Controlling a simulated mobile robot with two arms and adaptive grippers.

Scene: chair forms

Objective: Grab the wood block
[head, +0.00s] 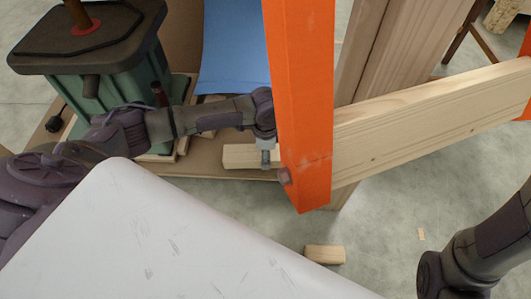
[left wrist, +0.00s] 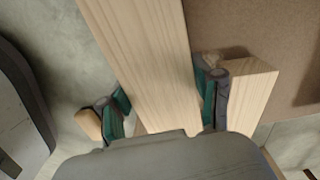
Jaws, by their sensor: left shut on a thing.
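My left gripper (head: 267,158) reaches down beside the orange post, partly hidden by it. A pale wood block (head: 240,156) lies at its fingers, low over the brown board. In the left wrist view, the green-padded fingers of the left gripper (left wrist: 163,103) stand on either side of a long pale wood block (left wrist: 140,45), shut on it. The block runs up out of the top of that view. My right arm shows at the lower right of the head view, but its gripper is out of view.
An orange post (head: 303,90) and a long wooden beam (head: 430,120) stand close right of the gripper. A green machine (head: 110,90) is at left. Another wood piece (left wrist: 250,97) lies beside the right finger. A small block (head: 325,254) lies on the open concrete floor.

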